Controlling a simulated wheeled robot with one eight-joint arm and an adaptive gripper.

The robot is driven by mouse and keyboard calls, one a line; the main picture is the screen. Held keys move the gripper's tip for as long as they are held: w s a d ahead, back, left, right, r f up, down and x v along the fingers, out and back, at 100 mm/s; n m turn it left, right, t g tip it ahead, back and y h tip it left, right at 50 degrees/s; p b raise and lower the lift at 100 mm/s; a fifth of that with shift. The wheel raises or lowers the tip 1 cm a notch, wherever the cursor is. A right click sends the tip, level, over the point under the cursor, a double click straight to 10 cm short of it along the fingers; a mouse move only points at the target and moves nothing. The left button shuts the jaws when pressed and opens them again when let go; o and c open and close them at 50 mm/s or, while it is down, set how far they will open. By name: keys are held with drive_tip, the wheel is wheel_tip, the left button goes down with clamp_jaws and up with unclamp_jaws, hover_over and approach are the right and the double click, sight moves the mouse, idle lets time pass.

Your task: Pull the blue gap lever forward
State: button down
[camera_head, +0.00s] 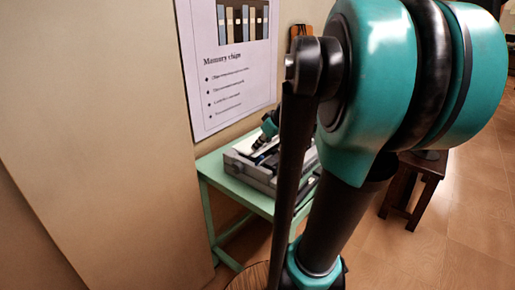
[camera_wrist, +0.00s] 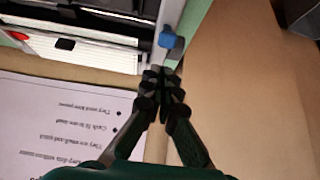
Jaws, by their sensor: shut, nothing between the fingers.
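The blue gap lever (camera_wrist: 168,41) shows as a small blue knob at the edge of the grey device (camera_wrist: 168,14) in the wrist view. My gripper (camera_wrist: 163,74) is shut and empty, with its fingertips just below the knob in the picture. A small space shows between them; I cannot tell the depth. In the head view the grey device (camera_head: 248,174) stands on a pale green table (camera_head: 219,185). My arm hides its right part, and the lever cannot be made out there.
A poster (camera_head: 232,90) hangs on the wall behind the table; a text sheet (camera_wrist: 70,120) fills the lower left of the wrist view. A red part (camera_wrist: 18,35) and a black part (camera_wrist: 65,44) are on the device. A dark wooden stool (camera_head: 415,180) stands farther right.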

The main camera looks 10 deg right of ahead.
drive_tip(key=shift+r, duration=0.2)
drive_tip(key=shift+w+r, duration=0.1)
drive_tip(key=shift+w+a+r, duration=0.15)
drive_tip(key=shift+w+a, duration=0.05)
drive_tip(key=v, duration=0.9)
drive_tip(key=shift+r, duration=0.4)
drive_tip(key=shift+w+a, duration=0.15)
